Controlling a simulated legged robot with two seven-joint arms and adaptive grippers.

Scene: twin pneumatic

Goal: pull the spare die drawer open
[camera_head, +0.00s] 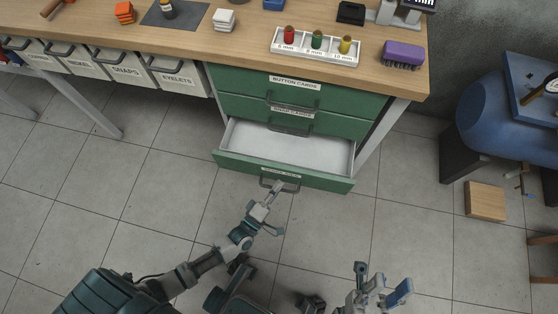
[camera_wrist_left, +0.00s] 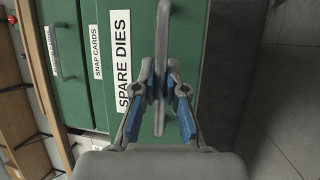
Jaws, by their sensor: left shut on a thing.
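The green spare die drawer (camera_head: 325,182) is the lowest in the cabinet and stands pulled out, its pale interior showing and looking empty. In the left wrist view its front (camera_wrist_left: 145,20) carries a "SPARE DIES" label (camera_wrist_left: 123,60). My left gripper (camera_head: 274,190) is at the middle of the drawer front. In the left wrist view the gripper (camera_wrist_left: 160,88) is shut on the grey drawer handle (camera_wrist_left: 163,35), with blue pads on either side of it. My right gripper (camera_head: 380,284) is open and empty, low in the head view, away from the drawer.
Above are the shut button cards drawer (camera_head: 235,80) and another shut drawer. The wooden worktop (camera_head: 240,45) holds a bobbin rack (camera_head: 315,58) and a purple brush (camera_head: 403,54). Labelled bins (camera_head: 175,75) hang left. A wooden block (camera_head: 485,201) lies right. The floor before the drawer is clear.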

